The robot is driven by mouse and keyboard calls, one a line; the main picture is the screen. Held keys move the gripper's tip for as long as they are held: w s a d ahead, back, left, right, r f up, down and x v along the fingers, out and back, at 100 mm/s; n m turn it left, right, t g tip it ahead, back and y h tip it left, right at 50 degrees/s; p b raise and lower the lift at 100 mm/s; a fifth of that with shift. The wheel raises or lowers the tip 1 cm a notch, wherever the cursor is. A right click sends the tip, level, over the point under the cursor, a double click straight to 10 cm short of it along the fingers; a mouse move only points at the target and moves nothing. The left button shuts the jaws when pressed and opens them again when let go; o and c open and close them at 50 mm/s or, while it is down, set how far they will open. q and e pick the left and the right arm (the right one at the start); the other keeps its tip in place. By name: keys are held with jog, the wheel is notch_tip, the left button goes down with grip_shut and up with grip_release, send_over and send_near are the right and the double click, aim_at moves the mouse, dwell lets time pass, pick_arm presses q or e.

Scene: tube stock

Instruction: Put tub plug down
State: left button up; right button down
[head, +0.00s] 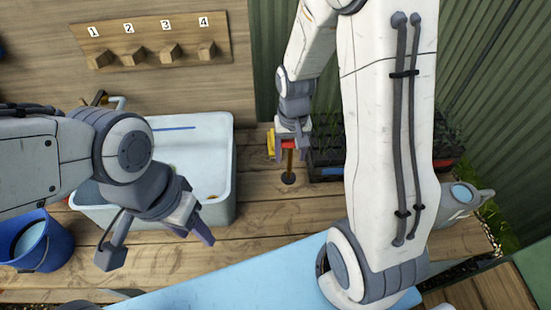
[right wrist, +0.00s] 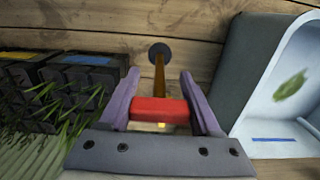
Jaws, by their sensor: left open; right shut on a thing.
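The tub plug has a red grip, a brown stick (head: 290,162) and a dark round disc at its lower end. My right gripper (head: 290,149) is shut on the red grip, which also shows between its fingers in the right wrist view (right wrist: 160,110). The stick points down at the wooden deck, right of the white-lined tub (head: 226,170). I cannot tell whether the disc touches the planks. My left gripper (head: 155,243) is open and empty, over the front edge of the tub.
Dark crates with plants (head: 325,160) stand just right of the plug. A blue bucket (head: 35,245) is at the far left, and a grey watering can (head: 460,200) at the right. A numbered peg board (head: 150,42) hangs on the wall. Planks in front of the plug are clear.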

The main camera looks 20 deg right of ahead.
aim_at(288, 177)
jog(key=w+a+f+p, duration=0.1)
jog(key=w+f+p, duration=0.1)
jog(key=w+f, duration=0.3)
notch_tip(288, 177, down, 3)
jog(key=shift+w+a+r, duration=0.15)
jog(key=shift+w+a, duration=0.2)
jog(key=shift+a, duration=0.05)
jog(key=shift+c, duration=0.5)
grip_release()
